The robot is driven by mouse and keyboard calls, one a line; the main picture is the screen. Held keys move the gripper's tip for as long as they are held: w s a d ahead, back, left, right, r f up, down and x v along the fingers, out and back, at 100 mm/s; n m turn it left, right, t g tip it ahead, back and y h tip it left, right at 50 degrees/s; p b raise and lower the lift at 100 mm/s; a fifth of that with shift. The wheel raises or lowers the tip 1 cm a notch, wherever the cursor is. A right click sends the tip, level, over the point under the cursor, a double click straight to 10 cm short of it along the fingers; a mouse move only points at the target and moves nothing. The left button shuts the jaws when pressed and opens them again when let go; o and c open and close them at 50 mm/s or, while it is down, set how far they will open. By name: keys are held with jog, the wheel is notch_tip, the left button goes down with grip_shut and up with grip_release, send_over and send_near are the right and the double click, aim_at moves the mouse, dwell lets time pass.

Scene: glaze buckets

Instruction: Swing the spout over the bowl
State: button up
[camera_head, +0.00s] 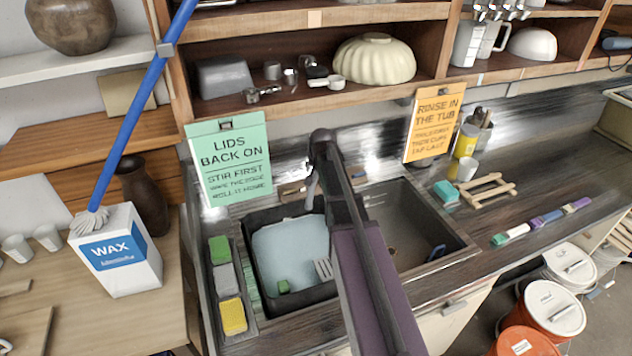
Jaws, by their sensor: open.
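The sink (458,238) has two bowls side by side. The right bowl (405,225) is dark and looks mostly empty. A black tub (262,292) with a pale blue surface inside (290,250) sits on the left side. A short silver piece that looks like the spout (311,188) shows near the divider, at the back; its base and handle are hidden by my arm. My arm reaches from the bottom edge over the sink. My gripper (323,150) is at its far end, close to the silver piece, open; its fingertips are hard to make out. I cannot tell whether they touch.
Green, grey and yellow sponges (232,315) lie in a holder left of the tub. Two signs (230,160) hang behind the sink. A wax box (118,250) stands at left. A wooden rack (485,190) is on the right counter. Lidded buckets (553,306) stand lower right.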

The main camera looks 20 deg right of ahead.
aim_at(316, 176)
jog(key=shift+b+x, duration=1.8)
jog(key=shift+x, duration=0.55)
grip_shut()
jog(key=shift+d, duration=0.1)
